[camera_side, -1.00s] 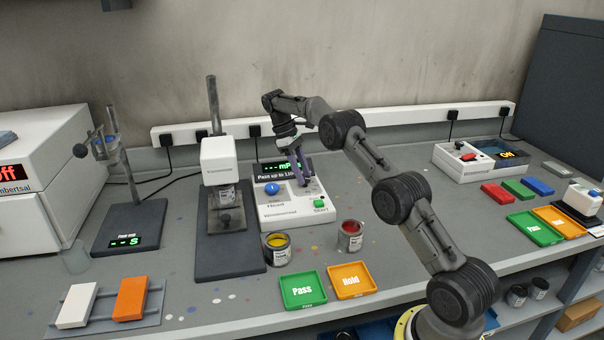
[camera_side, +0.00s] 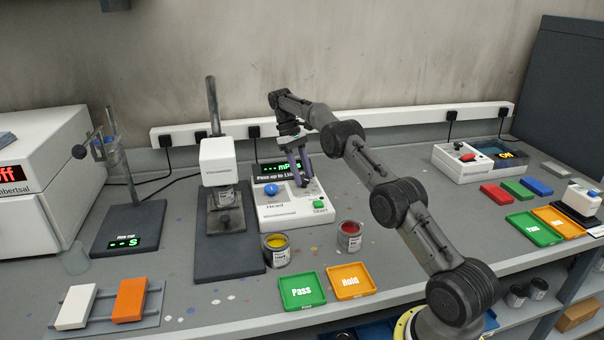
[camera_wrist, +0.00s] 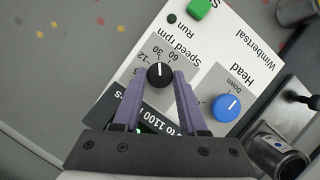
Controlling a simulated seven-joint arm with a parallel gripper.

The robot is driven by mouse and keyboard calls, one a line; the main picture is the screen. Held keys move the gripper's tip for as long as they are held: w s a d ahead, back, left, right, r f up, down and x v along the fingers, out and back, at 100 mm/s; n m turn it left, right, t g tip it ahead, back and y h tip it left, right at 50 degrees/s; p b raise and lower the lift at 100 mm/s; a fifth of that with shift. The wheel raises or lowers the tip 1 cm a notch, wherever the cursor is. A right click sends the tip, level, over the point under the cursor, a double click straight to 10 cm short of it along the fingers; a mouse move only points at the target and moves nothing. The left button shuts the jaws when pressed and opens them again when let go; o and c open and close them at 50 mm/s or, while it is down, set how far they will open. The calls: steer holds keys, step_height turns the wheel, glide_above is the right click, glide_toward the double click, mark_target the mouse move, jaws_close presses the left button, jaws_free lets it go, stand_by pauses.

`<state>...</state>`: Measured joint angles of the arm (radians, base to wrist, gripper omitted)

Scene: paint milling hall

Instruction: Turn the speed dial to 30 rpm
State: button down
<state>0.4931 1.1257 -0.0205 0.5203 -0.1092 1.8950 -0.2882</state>
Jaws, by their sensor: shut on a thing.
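The speed dial (camera_wrist: 159,72) is a small black knob with a white pointer line, on a grey panel marked "Speed rpm" with 12, 30 and 60. In the wrist view the pointer stands nearly upright in the picture, toward the 30 mark. My gripper (camera_wrist: 160,78) has its two purple fingers on either side of the dial and is shut on it. In the side view my gripper (camera_side: 302,181) reaches down onto the white viscometer box (camera_side: 293,211), and its fingers hide the dial there.
A blue Head knob (camera_wrist: 226,107) sits close beside the dial. A green Start button (camera_side: 319,203) is on the same box. The viscometer stand (camera_side: 219,225) is to the left. Yellow (camera_side: 277,249) and red (camera_side: 350,236) paint cans stand in front.

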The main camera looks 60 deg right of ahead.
mark_target(304, 180)
steer(key=shift+c, duration=2.2)
jaws_free()
steer(key=shift+r, duration=1.1)
steer(key=shift+s+a+r, duration=0.15)
steer(key=shift+s+r, duration=0.05)
steer(key=shift+r, duration=0.55)
steer(key=shift+s+a+r, duration=0.25)
steer(key=shift+s+r, duration=0.15)
steer(key=shift+r, duration=0.15)
steer(key=s+a+r, duration=0.6)
steer(key=s+r, duration=0.2)
steer(key=s, duration=0.2)
steer(key=shift+s+a+r, duration=0.15)
steer(key=shift+s+a, duration=0.05)
steer(key=shift+s, duration=0.2)
